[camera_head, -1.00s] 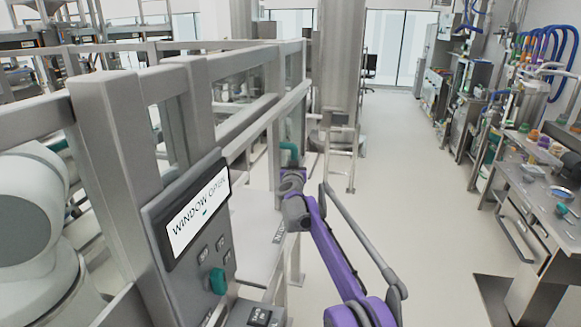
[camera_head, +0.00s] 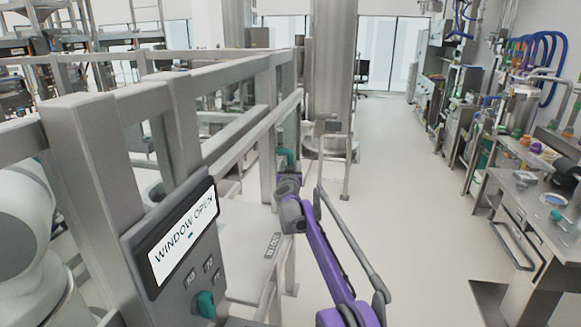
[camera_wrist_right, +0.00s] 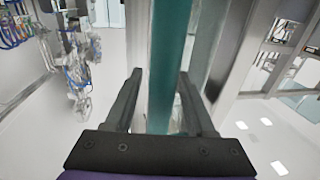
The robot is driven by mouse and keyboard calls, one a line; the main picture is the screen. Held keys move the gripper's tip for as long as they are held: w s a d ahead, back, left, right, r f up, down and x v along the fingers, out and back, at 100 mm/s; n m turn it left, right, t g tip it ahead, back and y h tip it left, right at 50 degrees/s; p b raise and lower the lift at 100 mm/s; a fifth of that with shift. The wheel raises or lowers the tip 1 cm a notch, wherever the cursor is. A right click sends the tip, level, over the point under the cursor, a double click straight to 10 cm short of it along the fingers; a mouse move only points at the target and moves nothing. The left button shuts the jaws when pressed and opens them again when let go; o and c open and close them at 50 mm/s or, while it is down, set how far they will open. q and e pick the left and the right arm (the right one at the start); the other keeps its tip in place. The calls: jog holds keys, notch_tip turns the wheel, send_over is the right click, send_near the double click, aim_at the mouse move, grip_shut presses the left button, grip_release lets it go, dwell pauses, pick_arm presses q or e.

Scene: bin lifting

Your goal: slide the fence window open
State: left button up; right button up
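The fence window's teal handle (camera_head: 285,157) stands at the far end of the grey metal fence in the head view. It is a vertical teal bar (camera_wrist_right: 167,60) in the right wrist view. My right gripper (camera_wrist_right: 163,75) has a finger on each side of the bar, with narrow gaps showing between bar and fingers. In the head view the gripper (camera_head: 287,178) is small and partly hidden at the end of my purple arm. My left gripper is out of view.
A teal knob (camera_head: 206,304) sits on the panel below the display. A grey shelf (camera_head: 240,258) juts from the fence. A workbench with small items (camera_head: 520,215) stands at right. The floor aisle (camera_head: 385,160) between fence and bench is clear.

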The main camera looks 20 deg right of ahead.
dwell(0.3)
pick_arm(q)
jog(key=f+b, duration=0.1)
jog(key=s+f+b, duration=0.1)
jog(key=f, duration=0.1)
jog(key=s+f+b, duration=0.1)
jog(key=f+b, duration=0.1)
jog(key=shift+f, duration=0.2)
pick_arm(e)
jog(key=v, duration=1)
jog(key=shift+s+a, duration=0.15)
jog(key=shift+s, duration=0.25)
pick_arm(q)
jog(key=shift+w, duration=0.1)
